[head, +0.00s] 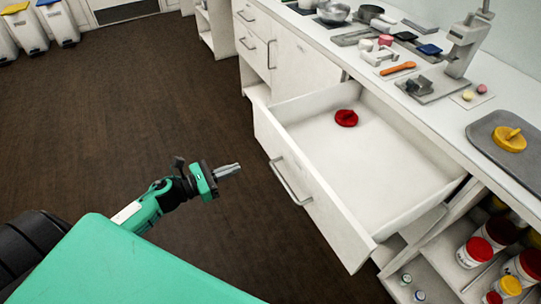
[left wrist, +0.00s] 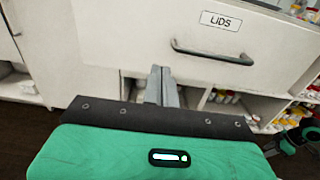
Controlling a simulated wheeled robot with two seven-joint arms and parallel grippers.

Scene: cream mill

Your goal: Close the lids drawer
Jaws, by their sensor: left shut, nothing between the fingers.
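The lids drawer (head: 365,160) is pulled well out of the white counter in the head view. A red lid (head: 346,118) lies inside it near the back left. Its front carries a grey bar handle (head: 290,181). In the left wrist view the drawer front (left wrist: 135,35) shows a "LIDS" label (left wrist: 228,21) above the handle (left wrist: 213,54). My left gripper (head: 229,170) is shut and empty, left of the drawer front and apart from the handle. Its fingers (left wrist: 161,85) show below and left of the handle in the wrist view.
The counter top (head: 395,95) holds a grey press (head: 465,45), an orange tool (head: 398,68) and a tray (head: 480,128) with a yellow lid (head: 509,139). Open shelves with red-lidded jars (head: 474,252) stand below right. The dark floor (head: 120,120) left of the drawer is clear.

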